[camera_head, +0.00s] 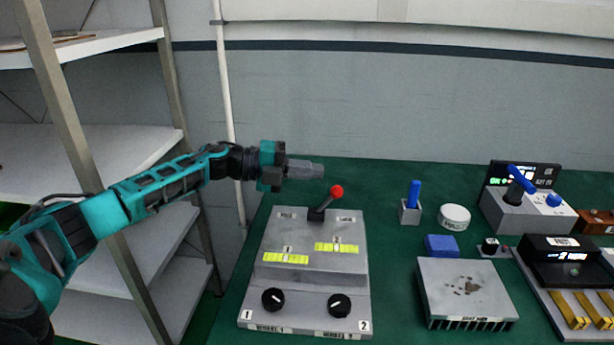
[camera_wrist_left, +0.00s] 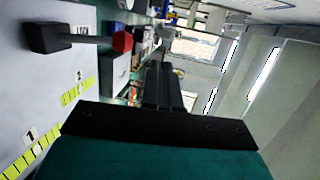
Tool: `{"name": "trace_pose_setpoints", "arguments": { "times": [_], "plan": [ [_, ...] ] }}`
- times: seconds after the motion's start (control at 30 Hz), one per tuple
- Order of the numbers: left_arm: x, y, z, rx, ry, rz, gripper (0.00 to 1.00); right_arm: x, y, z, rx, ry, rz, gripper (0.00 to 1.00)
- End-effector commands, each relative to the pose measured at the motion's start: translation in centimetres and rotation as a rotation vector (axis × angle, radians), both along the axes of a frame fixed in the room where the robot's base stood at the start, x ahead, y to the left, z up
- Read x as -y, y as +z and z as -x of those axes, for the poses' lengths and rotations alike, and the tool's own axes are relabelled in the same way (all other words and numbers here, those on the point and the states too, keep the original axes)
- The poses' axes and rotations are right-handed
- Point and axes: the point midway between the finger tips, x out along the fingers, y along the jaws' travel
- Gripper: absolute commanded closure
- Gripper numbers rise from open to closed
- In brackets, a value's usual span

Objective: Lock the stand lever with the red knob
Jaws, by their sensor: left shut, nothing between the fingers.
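The stand lever with the red knob (camera_head: 336,191) rises from a black pivot at the top of a grey control box (camera_head: 265,236). The lever tilts up and to the right. My left gripper (camera_head: 322,170) is shut and empty, in the air just above and to the left of the knob, apart from it. In the left wrist view the red knob (camera_wrist_left: 122,41) lies to the left of my shut fingers (camera_wrist_left: 160,62), with the lever running left to its black base (camera_wrist_left: 45,38). My right gripper is not in view.
The box has two black dials (camera_head: 339,305) and yellow-green labels. To its right on the green table (camera_head: 393,285) are a blue-handled holder (camera_head: 411,205), a white round tin (camera_head: 453,217), a blue block (camera_head: 441,246) and a grey heat sink (camera_head: 465,290). A shelf rack (camera_head: 85,160) stands left.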

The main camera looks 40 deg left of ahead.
Motion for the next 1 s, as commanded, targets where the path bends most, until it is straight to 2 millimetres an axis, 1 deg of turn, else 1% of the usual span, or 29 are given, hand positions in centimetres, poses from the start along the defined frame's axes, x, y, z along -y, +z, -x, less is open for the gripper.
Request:
{"name": "trace_pose_setpoints", "arguments": {
  "times": [0.03,0.1,0.3,0.4,0.6,1.0],
  "plan": [
    [-1.0,0.8,0.8,0.0,0.002,-0.009,1.0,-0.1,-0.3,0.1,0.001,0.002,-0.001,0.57],
    [-1.8,1.9,1.7,-0.001,0.003,-0.008,1.0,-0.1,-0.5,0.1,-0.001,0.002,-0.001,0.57],
    [-3.8,4.7,3.7,-0.002,0.001,-0.007,1.0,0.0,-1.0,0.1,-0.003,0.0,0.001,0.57],
    [-4.5,5.6,4.3,-0.002,0.001,-0.005,1.0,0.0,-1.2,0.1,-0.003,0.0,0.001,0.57],
    [-4.9,6.5,4.8,0.0,0.0,-0.003,1.0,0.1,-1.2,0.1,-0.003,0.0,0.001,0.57],
    [-4.9,6.6,4.8,0.001,0.0,-0.002,1.0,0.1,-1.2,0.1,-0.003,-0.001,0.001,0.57]
  ]
}}
